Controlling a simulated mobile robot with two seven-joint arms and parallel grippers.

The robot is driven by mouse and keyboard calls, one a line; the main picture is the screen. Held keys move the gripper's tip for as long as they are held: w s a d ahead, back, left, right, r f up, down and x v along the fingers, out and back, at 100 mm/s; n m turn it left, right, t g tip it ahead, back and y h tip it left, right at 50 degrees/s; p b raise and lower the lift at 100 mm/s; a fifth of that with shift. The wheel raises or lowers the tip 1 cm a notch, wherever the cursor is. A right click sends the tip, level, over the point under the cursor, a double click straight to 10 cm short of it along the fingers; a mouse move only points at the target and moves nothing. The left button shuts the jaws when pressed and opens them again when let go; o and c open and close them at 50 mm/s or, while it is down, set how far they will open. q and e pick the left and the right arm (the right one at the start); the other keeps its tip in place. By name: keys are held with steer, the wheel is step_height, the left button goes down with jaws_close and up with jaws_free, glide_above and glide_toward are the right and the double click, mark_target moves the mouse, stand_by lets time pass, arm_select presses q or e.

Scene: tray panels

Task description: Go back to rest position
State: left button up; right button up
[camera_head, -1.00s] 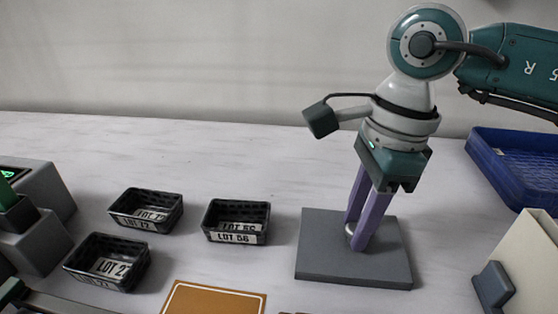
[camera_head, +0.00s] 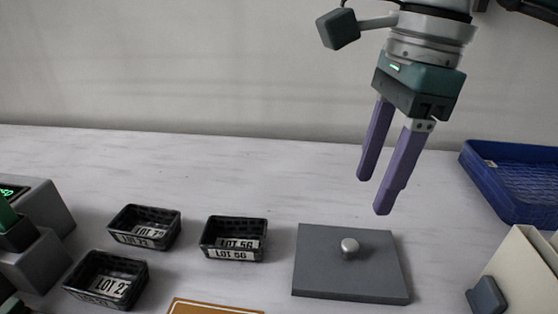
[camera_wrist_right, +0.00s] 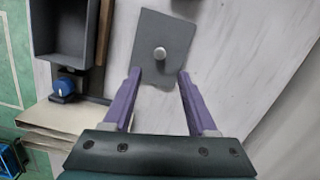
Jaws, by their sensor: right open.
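My right gripper (camera_head: 380,194) is open and empty, with purple fingers pointing down. It hangs above and a little behind the grey plate (camera_head: 325,275), apart from it. The plate lies on the table and has a round metal knob (camera_head: 350,247) standing on it. In the right wrist view, the open fingers of my right gripper (camera_wrist_right: 157,74) show nothing between them. The plate (camera_wrist_right: 165,32) and its knob (camera_wrist_right: 160,53) lie beyond the fingertips there. My left gripper cannot be made out in the head view.
Several black baskets with LOT labels, one of them here (camera_head: 235,240), stand left of the plate. An orange mat (camera_head: 215,307) lies at the front. A blue tray (camera_head: 505,190) and a cream panel (camera_head: 520,270) are at the right. The table's back middle is clear.

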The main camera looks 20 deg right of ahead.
step_height(320, 180, up, 2)
steer(key=shift+d+r, duration=0.1)
steer(key=shift+r, duration=0.15)
steer(key=shift+s, duration=0.1)
